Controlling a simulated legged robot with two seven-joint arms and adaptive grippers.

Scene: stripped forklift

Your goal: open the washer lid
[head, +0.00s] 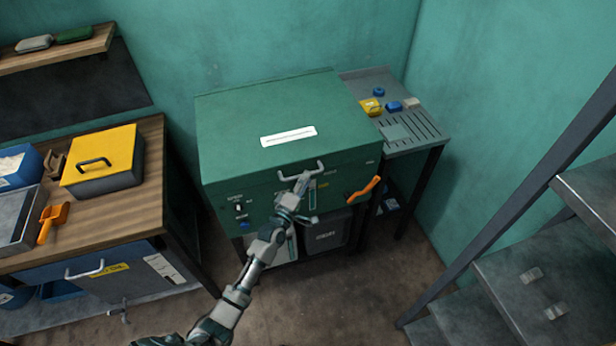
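The washer is a green metal cabinet (232,215) against the back wall. Its wide green lid (235,125) lies flat and closed, with a white label (289,136) on top. A pale bar handle (319,165) is at the front edge of the lid. My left gripper (302,180) is at the front of the washer, just below this handle, and partly covers the panel behind it. I cannot tell whether it touches the handle or whether its fingers are open or shut. My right gripper is not in view.
An orange lever (364,189) sticks out at the washer's front right. A grey side table (427,142) with small parts stands to the right. A wooden workbench (140,205) with a yellow-lidded box (105,153) is on the left. Metal steps (505,275) are at the right.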

